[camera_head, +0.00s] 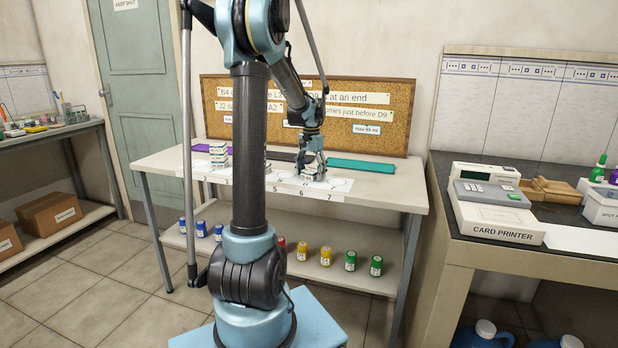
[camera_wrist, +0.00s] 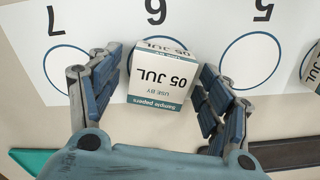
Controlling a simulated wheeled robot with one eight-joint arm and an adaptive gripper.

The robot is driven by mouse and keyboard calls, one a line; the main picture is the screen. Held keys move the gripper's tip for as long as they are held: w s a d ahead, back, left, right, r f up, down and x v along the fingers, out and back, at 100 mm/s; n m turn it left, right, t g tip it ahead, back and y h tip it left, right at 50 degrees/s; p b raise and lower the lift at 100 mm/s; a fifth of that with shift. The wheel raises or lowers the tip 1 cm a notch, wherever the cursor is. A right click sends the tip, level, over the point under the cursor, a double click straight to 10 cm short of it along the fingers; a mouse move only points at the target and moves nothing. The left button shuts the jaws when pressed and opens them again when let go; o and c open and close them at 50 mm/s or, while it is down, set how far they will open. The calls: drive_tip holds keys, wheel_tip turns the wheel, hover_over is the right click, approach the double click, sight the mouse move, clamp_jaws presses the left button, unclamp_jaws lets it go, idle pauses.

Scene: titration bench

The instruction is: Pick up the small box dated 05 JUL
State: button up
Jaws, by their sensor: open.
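The small box dated 05 JUL (camera_wrist: 160,77) is white with teal bands and sits at the circle numbered 6 in the wrist view. Its label also reads "Sample papers" and "USE BY". My gripper (camera_wrist: 162,85) is open, with one finger on each side of the box and visible gaps between fingers and box. In the head view my gripper (camera_head: 313,172) is low over the right part of the bench, and the box there is mostly hidden by the fingers.
The numbered strip (camera_wrist: 105,20) has an empty circle at 7 and another at 5. Another box (camera_wrist: 312,72) stands at the wrist view's right edge. A stack of small boxes (camera_head: 219,156) stands at the bench's left. Teal (camera_head: 362,167) and dark mats lie behind. A corkboard (camera_head: 390,125) rises at the back.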

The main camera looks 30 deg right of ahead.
drive_tip(key=c, duration=1.1)
drive_tip(key=shift+c, duration=0.2)
drive_tip(key=shift+r, duration=0.1)
